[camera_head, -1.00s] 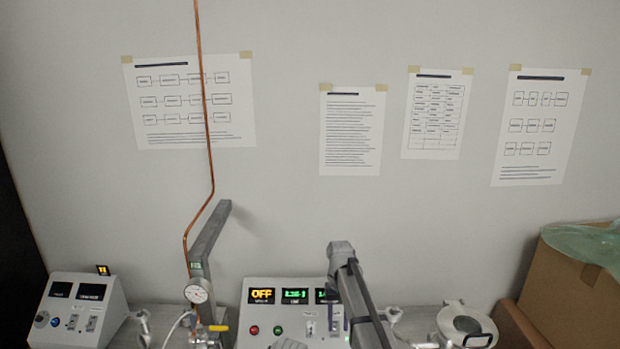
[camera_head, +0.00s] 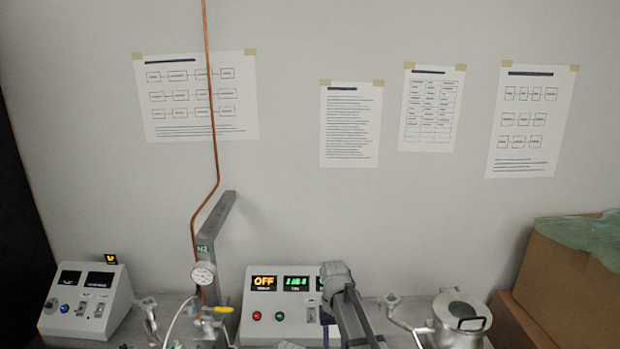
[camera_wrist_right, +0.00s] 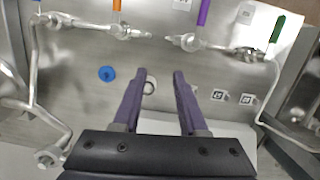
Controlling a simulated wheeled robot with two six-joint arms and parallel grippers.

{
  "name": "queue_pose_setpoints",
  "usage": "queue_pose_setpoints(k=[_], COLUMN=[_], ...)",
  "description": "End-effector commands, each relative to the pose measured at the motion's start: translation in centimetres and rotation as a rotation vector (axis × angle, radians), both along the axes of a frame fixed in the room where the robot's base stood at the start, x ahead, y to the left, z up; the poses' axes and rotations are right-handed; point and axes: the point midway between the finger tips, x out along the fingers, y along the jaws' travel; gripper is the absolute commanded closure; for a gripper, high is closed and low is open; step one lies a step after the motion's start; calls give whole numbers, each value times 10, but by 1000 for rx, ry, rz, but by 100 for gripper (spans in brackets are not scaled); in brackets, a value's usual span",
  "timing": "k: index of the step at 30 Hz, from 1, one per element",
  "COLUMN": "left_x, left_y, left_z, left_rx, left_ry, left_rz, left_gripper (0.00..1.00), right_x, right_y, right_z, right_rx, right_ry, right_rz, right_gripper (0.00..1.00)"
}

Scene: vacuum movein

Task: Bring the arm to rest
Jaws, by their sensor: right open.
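My right gripper (camera_wrist_right: 159,75) shows in the right wrist view with its two purple fingers apart and nothing between them. The fingers point toward a grey metal surface with pipework. A grey arm link of mine (camera_head: 345,305) rises at the bottom centre of the head view, in front of the control box. Neither gripper shows in the head view, and the left gripper is in no view.
The control box (camera_head: 268,315) reads OFF. A smaller box (camera_head: 85,302) stands left; a gauge (camera_head: 203,274) and copper pipe (camera_head: 209,110) stand between. A lidded metal vessel (camera_head: 462,322) and cardboard box (camera_head: 572,283) are right. Orange (camera_wrist_right: 116,6), purple (camera_wrist_right: 203,12) and green (camera_wrist_right: 277,30) handles show.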

Motion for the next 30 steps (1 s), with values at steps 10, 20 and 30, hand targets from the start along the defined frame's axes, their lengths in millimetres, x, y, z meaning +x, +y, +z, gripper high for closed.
queue_pose_setpoints(k=[10,20,30], left_x=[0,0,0], left_y=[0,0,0], left_z=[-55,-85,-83], left_rx=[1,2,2], left_ry=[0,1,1], left_rz=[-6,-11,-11], left_gripper=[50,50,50], right_x=[-136,-223,-222], right_y=[11,8,9], right_z=[-57,-87,-86], right_rx=[-27,-48,-49], right_ry=[-74,-139,-142], right_rz=[145,264,268], right_gripper=[58,58,58])
